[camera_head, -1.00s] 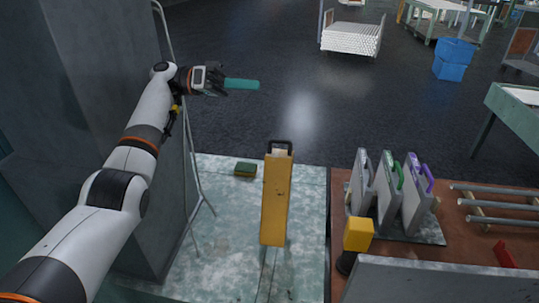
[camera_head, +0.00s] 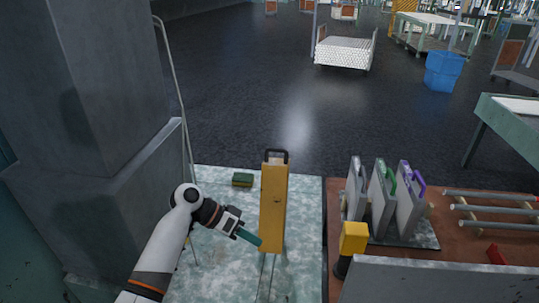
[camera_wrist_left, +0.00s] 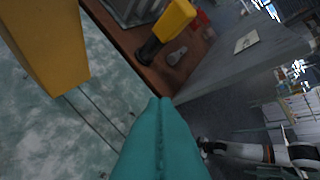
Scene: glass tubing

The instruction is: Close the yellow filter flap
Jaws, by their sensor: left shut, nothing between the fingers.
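The yellow filter flap (camera_head: 273,205) is a tall, narrow yellow panel with a black handle on top. It stands upright on the pale mottled surface in the head view. My left gripper (camera_head: 249,237) is low on the left side of the flap, its teal fingers shut and empty, with the tips close to the flap's lower left edge. I cannot tell whether they touch. In the left wrist view the yellow flap (camera_wrist_left: 45,45) is at the upper left, apart from the shut teal fingers (camera_wrist_left: 160,105). My right gripper is not visible.
To the right, a brown table (camera_head: 333,215) holds grey plates with coloured handles (camera_head: 382,195), a yellow-headed tool (camera_head: 354,238) and rods (camera_head: 490,210). A grey pillar (camera_head: 100,120) stands at left. Two thin grooves run in front of the flap.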

